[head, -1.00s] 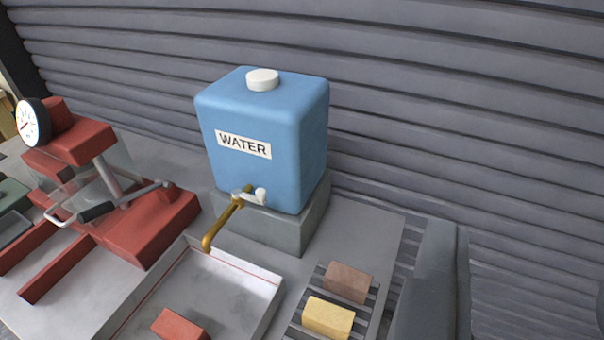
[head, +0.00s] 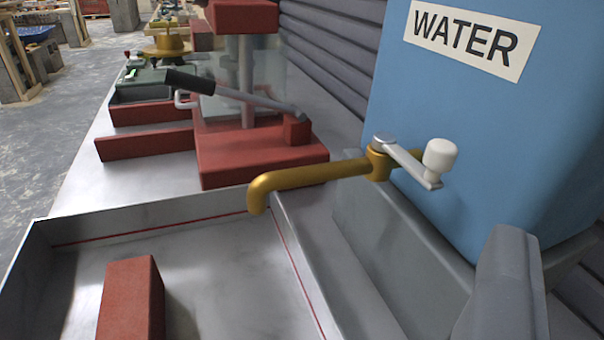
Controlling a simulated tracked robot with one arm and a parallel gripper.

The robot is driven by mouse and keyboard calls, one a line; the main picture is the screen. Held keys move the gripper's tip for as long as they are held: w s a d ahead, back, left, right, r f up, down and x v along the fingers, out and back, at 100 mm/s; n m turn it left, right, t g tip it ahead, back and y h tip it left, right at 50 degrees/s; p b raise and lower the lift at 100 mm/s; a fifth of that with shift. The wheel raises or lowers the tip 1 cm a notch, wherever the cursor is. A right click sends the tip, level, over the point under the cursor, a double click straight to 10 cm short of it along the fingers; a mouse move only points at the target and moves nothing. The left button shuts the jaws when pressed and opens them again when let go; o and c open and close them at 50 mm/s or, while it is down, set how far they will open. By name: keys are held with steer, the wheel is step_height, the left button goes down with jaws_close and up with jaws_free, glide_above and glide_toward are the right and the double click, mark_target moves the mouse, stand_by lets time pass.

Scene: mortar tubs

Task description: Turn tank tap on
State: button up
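The blue water tank (head: 450,110) with a "WATER" label fills the upper right. Its brass tap (head: 310,177) reaches left, with its spout end over the metal tray. The tap's silver lever (head: 408,162) points right and towards me, away from the spout, and has a white knob (head: 440,155) at its end. No water shows at the spout. My gripper (head: 508,250) shows as a grey shape at the lower right, below and right of the knob and apart from it in the picture. Its finger gap cannot be made out.
The shallow metal tray (head: 150,212) holds a red brick (head: 132,300) at the lower left. A red press (head: 250,155) with a black-handled lever stands behind it. The grey block (head: 400,250) under the tank is close to my gripper. The ribbed wall (head: 330,60) lies behind.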

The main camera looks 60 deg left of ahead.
mark_target(439, 164)
steer(key=s+a+f+g+y+p, duration=0.1)
steer(key=s+a+f+y, duration=0.1)
steer(key=a+f, duration=0.1)
steer(key=x, duration=0.4)
steer(key=p+x, duration=0.1)
steer(key=x, duration=0.8)
steer(key=shift+w+a+f+p, duration=0.1)
steer(key=shift+w+f+p, duration=0.05)
steer(key=shift+f+p, duration=0.2)
jaws_close()
